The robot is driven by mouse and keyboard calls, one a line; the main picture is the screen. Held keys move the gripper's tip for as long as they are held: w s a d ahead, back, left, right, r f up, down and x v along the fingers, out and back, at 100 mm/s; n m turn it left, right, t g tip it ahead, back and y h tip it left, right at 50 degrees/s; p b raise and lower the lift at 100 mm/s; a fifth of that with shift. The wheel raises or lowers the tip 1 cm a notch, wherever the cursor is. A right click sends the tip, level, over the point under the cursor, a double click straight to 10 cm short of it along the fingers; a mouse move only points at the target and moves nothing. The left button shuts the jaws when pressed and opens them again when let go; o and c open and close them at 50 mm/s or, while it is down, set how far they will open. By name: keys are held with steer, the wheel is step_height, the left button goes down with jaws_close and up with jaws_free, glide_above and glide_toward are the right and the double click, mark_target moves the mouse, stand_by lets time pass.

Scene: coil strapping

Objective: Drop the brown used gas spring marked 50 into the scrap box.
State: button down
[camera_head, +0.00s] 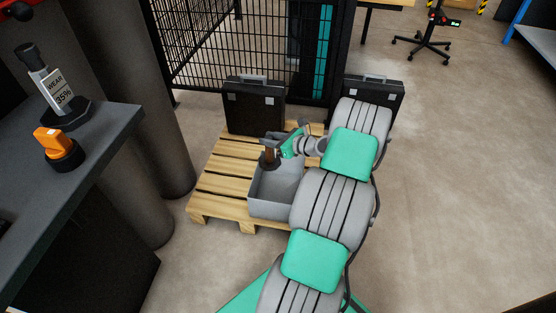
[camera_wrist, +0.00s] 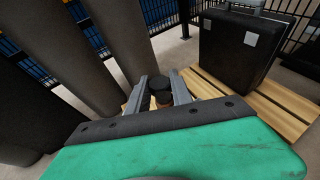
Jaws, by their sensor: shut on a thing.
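The brown gas spring (camera_head: 268,156) is upright between the fingers of my gripper (camera_head: 274,143), over the far left part of the open grey scrap box (camera_head: 271,204). It overlaps the box's opening, and I cannot tell how far its dark lower end is above the floor of the box. In the wrist view my gripper (camera_wrist: 161,92) is shut on the spring, whose dark round top (camera_wrist: 160,83) shows between the two grey fingers. The mark 50 cannot be read. My arm hides the right side of the box.
The box stands on a wooden pallet (camera_head: 224,178). Black cases (camera_head: 255,105) (camera_head: 372,95) stand behind, near a mesh fence (camera_head: 235,45). The dark bench (camera_head: 90,135) at left carries a grey part labelled WEAR 35% (camera_head: 60,90) and an orange-topped part (camera_head: 54,142).

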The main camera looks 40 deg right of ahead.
steer(key=f, duration=0.1)
steer(key=s+d+f+b, duration=0.1)
steer(key=f, duration=0.1)
steer(key=d+f, duration=0.1)
steer(key=shift+s+d+f+b, duration=0.25)
steer(key=shift+f+b, duration=0.1)
steer(key=shift+b, duration=0.05)
steer(key=shift+d, duration=0.1)
steer(key=shift+s+r, duration=0.1)
step_height(320, 180, down, 14)
steer(key=b, duration=0.8)
steer(key=shift+r, duration=0.15)
steer(key=shift+f, duration=1.05)
steer(key=c, duration=1.1)
jaws_free()
steer(key=shift+f, duration=0.1)
